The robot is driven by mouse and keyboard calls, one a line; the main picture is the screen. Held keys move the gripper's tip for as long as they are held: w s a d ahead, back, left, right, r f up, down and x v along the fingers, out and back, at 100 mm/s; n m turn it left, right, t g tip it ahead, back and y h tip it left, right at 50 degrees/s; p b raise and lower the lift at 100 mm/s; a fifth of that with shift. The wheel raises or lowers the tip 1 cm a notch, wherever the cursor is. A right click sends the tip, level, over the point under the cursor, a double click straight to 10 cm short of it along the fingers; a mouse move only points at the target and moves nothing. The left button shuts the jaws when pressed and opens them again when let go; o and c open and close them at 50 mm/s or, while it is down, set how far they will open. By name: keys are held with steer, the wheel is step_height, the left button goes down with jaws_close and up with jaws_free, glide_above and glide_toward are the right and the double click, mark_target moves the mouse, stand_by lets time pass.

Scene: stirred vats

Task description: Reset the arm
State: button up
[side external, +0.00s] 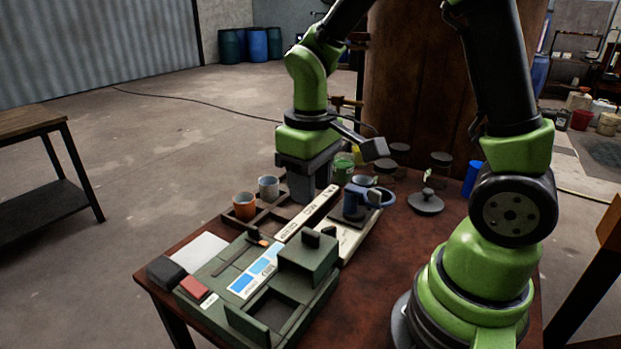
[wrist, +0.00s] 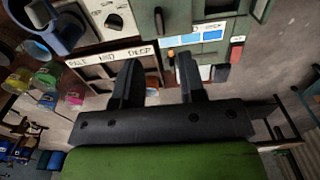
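My gripper (side external: 300,185) points down over the compartmented wooden tray (side external: 262,226) on the table in the side external view. In the wrist view, its two dark fingers (wrist: 158,72) stand apart with nothing visible held between them. The side view hides the fingertips' exact height above the tray. An orange cup (side external: 245,206) and a grey cup (side external: 268,188) stand to the left of my gripper. A blue mug-like vessel (side external: 355,202) stands to its right, and it also shows in the wrist view (wrist: 35,28).
A green box unit (side external: 308,262) with compartments fills the table's front left. A labelled strip (side external: 305,214) runs beside my gripper. Green jar (side external: 343,166), dark lidded pieces (side external: 426,202) and a blue cylinder (side external: 472,178) stand at the back right. The air left of my gripper is clear.

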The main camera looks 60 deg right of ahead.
steer(key=shift+r, duration=0.25)
steer(key=s+a+r+m+t+y, duration=0.2)
steer(key=s+a+r+m+t, duration=0.2)
steer(key=s+r+t, duration=0.3)
steer(key=a+v, duration=0.1)
steer(key=v, duration=0.5)
steer(key=shift+r, duration=0.2)
